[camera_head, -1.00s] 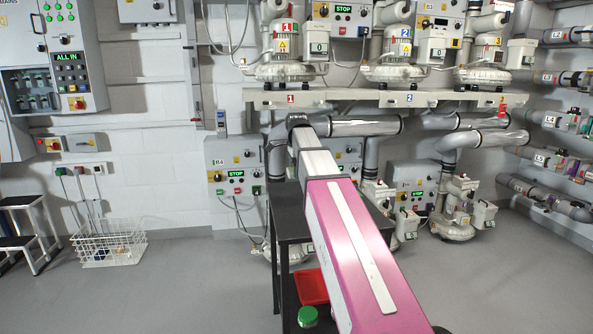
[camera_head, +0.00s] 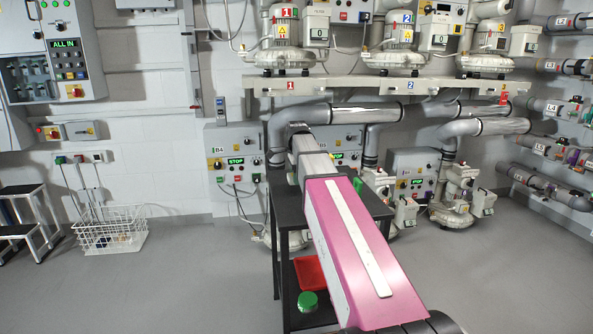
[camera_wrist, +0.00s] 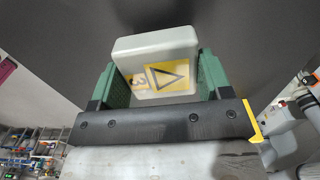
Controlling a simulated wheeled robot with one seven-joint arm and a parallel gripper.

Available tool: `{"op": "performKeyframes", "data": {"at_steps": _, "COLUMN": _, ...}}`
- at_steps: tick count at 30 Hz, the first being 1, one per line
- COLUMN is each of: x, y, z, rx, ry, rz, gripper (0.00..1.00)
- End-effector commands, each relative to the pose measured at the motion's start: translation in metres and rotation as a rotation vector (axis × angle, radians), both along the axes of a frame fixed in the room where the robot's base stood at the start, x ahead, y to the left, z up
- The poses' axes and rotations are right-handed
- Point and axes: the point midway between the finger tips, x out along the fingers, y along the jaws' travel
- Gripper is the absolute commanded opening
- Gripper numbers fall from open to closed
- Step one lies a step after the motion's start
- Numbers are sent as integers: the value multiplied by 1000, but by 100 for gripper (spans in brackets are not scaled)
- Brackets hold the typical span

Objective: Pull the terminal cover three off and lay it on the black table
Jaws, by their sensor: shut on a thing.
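The terminal cover three (camera_wrist: 156,52) is a pale grey box with a yellow label showing a 3 and a warning triangle. In the wrist view my gripper (camera_wrist: 160,74) has its two green-padded fingers on either side of it and is shut on it. A dark surface, apparently the black table (camera_head: 289,211), fills the background behind the cover. I cannot tell whether the cover touches it.
A red tray (camera_head: 309,272) and a green-lidded jar (camera_head: 307,301) are on the table's lower shelf. Blowers on a wall shelf (camera_head: 330,86) and grey pipes (camera_head: 365,113) stand behind. A white wire basket (camera_head: 110,232) is at left. The floor between is clear.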

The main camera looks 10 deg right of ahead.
Motion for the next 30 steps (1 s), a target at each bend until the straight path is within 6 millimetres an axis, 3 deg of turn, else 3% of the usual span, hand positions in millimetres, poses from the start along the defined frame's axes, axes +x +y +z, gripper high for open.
{"op": "performKeyframes", "data": {"at_steps": 12, "x": 0, "y": 0, "z": -31, "rx": 0, "ry": -1, "rz": 0, "gripper": 34}}
{"op": "performKeyframes", "data": {"at_steps": 26, "x": 0, "y": 0, "z": -38, "rx": 0, "ry": -1, "rz": 0, "gripper": 34}}
{"op": "performKeyframes", "data": {"at_steps": 27, "x": 0, "y": 0, "z": -38, "rx": 0, "ry": -1, "rz": 0, "gripper": 75}}
{"op": "performKeyframes", "data": {"at_steps": 30, "x": 0, "y": 0, "z": -37, "rx": 0, "ry": -1, "rz": 0, "gripper": 100}}
